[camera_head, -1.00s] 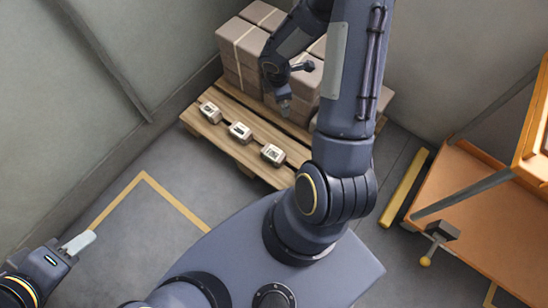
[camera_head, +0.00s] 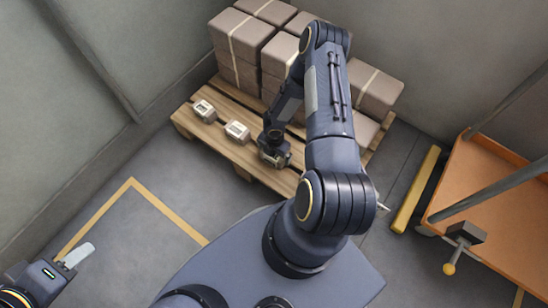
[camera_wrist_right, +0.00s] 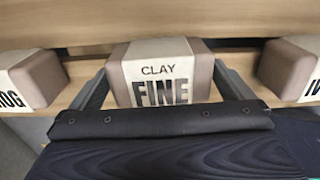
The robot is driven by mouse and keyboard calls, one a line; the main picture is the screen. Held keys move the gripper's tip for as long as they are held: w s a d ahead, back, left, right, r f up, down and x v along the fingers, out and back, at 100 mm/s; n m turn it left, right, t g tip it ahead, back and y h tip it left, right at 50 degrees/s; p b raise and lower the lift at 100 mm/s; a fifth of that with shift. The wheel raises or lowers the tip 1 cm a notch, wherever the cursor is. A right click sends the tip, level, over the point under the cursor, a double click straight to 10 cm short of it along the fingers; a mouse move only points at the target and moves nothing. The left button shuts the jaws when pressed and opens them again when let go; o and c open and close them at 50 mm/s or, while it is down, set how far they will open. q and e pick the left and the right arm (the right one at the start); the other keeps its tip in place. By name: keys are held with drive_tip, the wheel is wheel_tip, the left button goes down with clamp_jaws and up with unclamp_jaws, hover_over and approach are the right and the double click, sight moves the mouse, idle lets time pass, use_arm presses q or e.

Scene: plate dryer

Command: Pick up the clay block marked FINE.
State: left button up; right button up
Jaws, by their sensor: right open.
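The clay block marked FINE (camera_wrist_right: 161,85) lies centred in the right wrist view, with a pale printed band and brown ends. My right gripper (camera_wrist_right: 165,78) is open, its fingers on either side of the block's brown ends. Whether they touch it is not clear. In the head view my right gripper (camera_head: 274,152) is low over the pallet, covering most of that spot. My left gripper (camera_head: 76,257) is at the lower left, away from the blocks; its jaw state is not clear.
In the wrist view a block ending in "OG" (camera_wrist_right: 32,80) lies left and another cut-off block (camera_wrist_right: 291,70) right. Two blocks (camera_head: 204,110) (camera_head: 237,131) show on the wooden pallet (camera_head: 222,145). Stacked brown packages (camera_head: 240,35) stand behind. An orange cart (camera_head: 490,200) is at right.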

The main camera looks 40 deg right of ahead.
wheel_tip(320, 180, down, 2)
drive_tip(key=shift+f, duration=0.15)
drive_tip(key=c, duration=1.2)
drive_tip(key=shift+o, duration=0.2)
